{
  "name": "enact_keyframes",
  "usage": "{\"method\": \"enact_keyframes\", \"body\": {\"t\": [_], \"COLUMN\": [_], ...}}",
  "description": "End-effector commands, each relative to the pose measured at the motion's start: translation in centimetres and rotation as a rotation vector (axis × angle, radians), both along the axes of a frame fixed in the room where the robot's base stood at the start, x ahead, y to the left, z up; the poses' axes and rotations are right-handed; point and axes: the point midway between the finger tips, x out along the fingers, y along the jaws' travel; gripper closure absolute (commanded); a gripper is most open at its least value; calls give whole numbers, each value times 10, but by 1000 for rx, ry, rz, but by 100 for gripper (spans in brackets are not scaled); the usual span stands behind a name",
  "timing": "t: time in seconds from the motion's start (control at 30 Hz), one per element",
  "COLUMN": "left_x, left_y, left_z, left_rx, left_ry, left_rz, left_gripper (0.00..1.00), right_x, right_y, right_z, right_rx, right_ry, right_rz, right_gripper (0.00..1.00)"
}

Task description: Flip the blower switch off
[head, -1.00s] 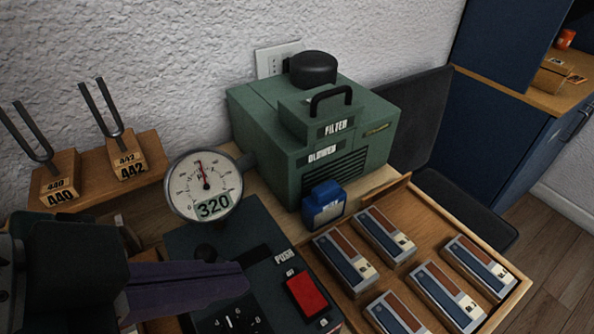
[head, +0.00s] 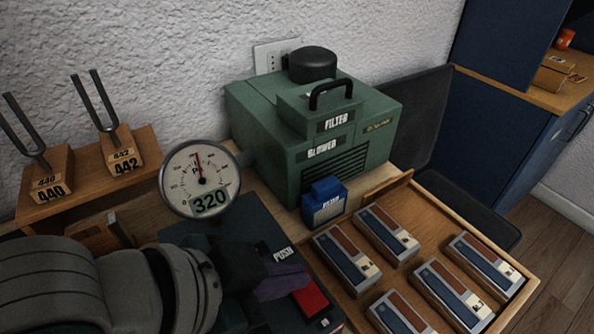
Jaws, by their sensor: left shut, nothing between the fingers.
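The red rocker switch (head: 312,299) is on the dark control box (head: 252,222) at the bottom middle, below the word PUSH. My left gripper (head: 296,283) reaches in from the lower left. Its purple fingers are shut and empty, with the tips over or beside the upper left of the switch; I cannot tell if they touch it. The gripper hides part of the switch and most of the dial on the box. The green blower (head: 312,155) stands behind, against the wall. The round gauge (head: 199,179) shows 320. My right gripper is not in view.
A blue filter block (head: 324,203) stands before the blower. A wooden tray (head: 519,297) at the right holds several striped blocks. Tuning forks in wooden blocks, marked 440 (head: 47,184) and 442 (head: 128,150), stand at the left. A blue cabinet (head: 500,140) is at the far right.

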Motion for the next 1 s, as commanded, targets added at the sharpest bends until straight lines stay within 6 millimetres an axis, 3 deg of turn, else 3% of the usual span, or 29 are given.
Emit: {"method": "enact_keyframes", "body": {"t": [0.57,1.0], "left_x": [3,-3], "left_y": [2,-1], "left_z": [-15,-13], "left_rx": [2,0], "left_ry": [-1,4], "left_rz": [0,-1], "left_gripper": [100,100], "right_x": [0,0], "right_y": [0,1], "right_z": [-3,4], "right_rx": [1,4], "right_ry": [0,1], "right_rz": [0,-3], "right_gripper": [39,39]}}
